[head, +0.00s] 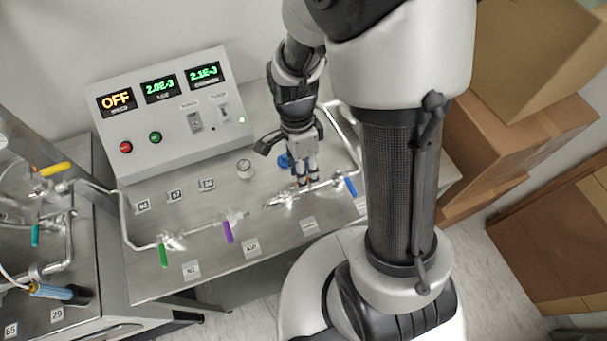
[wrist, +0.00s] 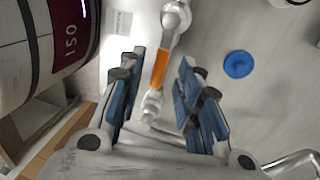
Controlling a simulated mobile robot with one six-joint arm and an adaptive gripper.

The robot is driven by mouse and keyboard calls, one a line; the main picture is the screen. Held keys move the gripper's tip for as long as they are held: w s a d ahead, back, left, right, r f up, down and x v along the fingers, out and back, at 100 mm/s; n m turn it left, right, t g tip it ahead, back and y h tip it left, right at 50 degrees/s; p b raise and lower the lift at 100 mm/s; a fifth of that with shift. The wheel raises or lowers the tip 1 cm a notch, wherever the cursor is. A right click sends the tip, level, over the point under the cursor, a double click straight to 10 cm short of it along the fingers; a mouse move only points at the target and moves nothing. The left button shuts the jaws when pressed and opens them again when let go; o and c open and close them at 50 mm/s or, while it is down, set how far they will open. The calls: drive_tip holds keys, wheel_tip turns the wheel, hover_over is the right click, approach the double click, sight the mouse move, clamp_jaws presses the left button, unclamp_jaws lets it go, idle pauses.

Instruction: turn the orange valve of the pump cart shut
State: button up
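The orange valve handle (wrist: 161,68) shows in the wrist view as a short bar against the steel pipe, lying roughly along it. My gripper (wrist: 163,60) is open, with its blue-padded fingers on either side of the handle and visible gaps to it. In the head view my gripper (head: 304,180) points down at the pipe on the right part of the pump cart (head: 190,255). Its fingers mostly hide the orange handle there.
Blue (head: 351,187), purple (head: 228,232) and green (head: 163,256) handles sit on nearby pipes. A control panel (head: 165,115) reading OFF stands behind. A blue round knob (wrist: 238,64) lies right of my fingers. Cardboard boxes (head: 500,130) fill the right side.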

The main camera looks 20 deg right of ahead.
drive_tip(key=shift+s+f, duration=0.15)
drive_tip(key=shift+f, duration=0.35)
clamp_jaws()
idle(0.5)
